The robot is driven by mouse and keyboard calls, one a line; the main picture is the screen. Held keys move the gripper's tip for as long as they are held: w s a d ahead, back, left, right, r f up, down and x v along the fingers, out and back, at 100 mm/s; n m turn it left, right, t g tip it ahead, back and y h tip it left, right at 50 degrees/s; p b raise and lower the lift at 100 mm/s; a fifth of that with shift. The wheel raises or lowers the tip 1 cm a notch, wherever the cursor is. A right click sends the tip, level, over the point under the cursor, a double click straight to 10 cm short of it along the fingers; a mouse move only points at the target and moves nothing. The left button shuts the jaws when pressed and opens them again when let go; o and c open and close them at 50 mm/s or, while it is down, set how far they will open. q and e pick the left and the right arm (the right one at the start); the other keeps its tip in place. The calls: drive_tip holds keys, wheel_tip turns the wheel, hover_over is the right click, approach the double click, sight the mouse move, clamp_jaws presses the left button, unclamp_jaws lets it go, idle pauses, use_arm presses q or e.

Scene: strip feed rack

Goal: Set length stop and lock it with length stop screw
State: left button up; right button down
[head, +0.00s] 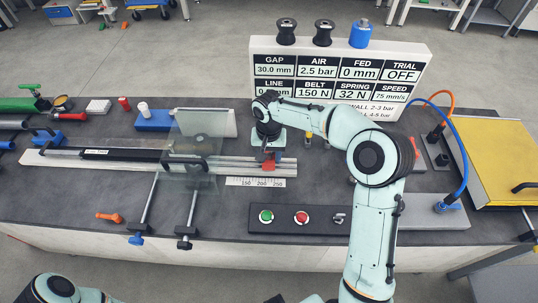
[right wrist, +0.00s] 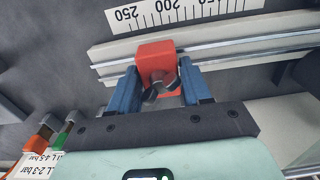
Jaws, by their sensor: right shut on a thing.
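The length stop is a red block (head: 268,166) on the pale rail at its right end, above the ruler. In the right wrist view the red stop (right wrist: 155,60) sits between my two blue fingers. My right gripper (head: 270,155) points down over the rail and is shut on the stop; its fingers also show in the wrist view (right wrist: 160,86). The length stop screw, a dark wing-shaped piece (right wrist: 161,90), shows at the stop's near face between the fingers. The stop lies around the 200 to 250 marks of the ruler (right wrist: 190,14). My left gripper is out of view.
A clear guard plate (head: 193,150) stands over the rail to the left. A button panel (head: 300,218) with green and red buttons lies in front. The settings board (head: 340,75) stands behind. An orange-handled tool (head: 110,217) lies at the front left.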

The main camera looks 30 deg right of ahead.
drive_tip(key=w+a, duration=0.1)
drive_tip(key=w+a+p, duration=0.1)
drive_tip(key=a, duration=0.1)
drive_tip(key=w+a, duration=0.1)
drive_tip(key=shift+a+r, duration=0.1)
drive_tip(key=shift+a, duration=0.25)
drive_tip(key=shift+w+a, duration=0.15)
drive_tip(key=shift+a, duration=0.1)
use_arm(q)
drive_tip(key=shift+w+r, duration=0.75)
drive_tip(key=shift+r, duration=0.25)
use_arm(e)
drive_tip(key=c, duration=0.6)
unclamp_jaws()
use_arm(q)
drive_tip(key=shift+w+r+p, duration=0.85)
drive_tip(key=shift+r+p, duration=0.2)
use_arm(e)
wheel_tip(320, 180, up, 13)
